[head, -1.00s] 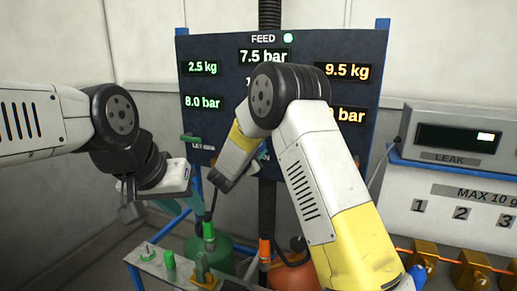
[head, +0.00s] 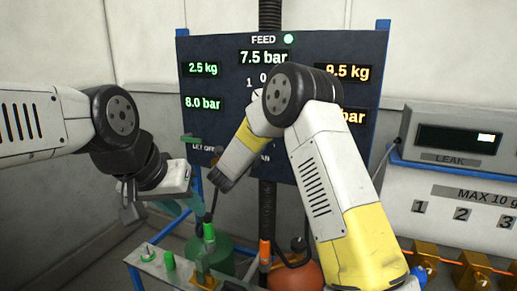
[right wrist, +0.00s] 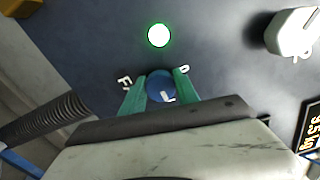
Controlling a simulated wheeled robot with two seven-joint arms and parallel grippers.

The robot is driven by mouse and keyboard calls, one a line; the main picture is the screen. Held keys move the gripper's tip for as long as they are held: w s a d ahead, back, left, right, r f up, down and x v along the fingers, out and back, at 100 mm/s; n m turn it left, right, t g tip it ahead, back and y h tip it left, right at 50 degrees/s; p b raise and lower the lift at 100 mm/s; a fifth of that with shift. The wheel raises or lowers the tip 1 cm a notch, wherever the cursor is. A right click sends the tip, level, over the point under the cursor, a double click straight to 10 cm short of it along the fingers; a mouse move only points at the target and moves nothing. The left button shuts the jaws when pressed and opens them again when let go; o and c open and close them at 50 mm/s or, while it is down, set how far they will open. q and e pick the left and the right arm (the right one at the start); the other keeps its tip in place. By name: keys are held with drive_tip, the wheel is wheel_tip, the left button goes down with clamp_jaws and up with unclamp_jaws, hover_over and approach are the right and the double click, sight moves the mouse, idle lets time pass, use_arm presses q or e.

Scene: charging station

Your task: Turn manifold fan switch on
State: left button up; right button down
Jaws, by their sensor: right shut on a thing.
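The dark blue panel (head: 230,50) carries the marks 1 and 0 and a label ending in "AN", partly covered by my right arm. In the right wrist view a round blue knob (right wrist: 160,88) with a white mark sits on the panel. The green fingers of my right gripper (right wrist: 161,92) are shut on the knob from both sides. In the head view that gripper's fingers and the knob are hidden behind my arm. My left gripper (head: 168,207) hangs at left, apart from the panel; its finger gap is unclear.
A lit green lamp (right wrist: 158,36) and a pale handle-like part (right wrist: 291,32) are near the knob. A bench with green fittings (head: 168,262) and an orange vessel (head: 300,276) stands below. A leak display unit (head: 457,137) is at right.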

drive_tip(key=shift+f+m, duration=0.1)
drive_tip(key=shift+m, duration=0.4)
drive_tip(key=c, duration=0.9)
unclamp_jaws()
drive_tip(key=shift+s, duration=0.1)
drive_tip(key=v, duration=0.7)
drive_tip(key=shift+s+a, duration=0.15)
drive_tip(key=shift+s, duration=0.15)
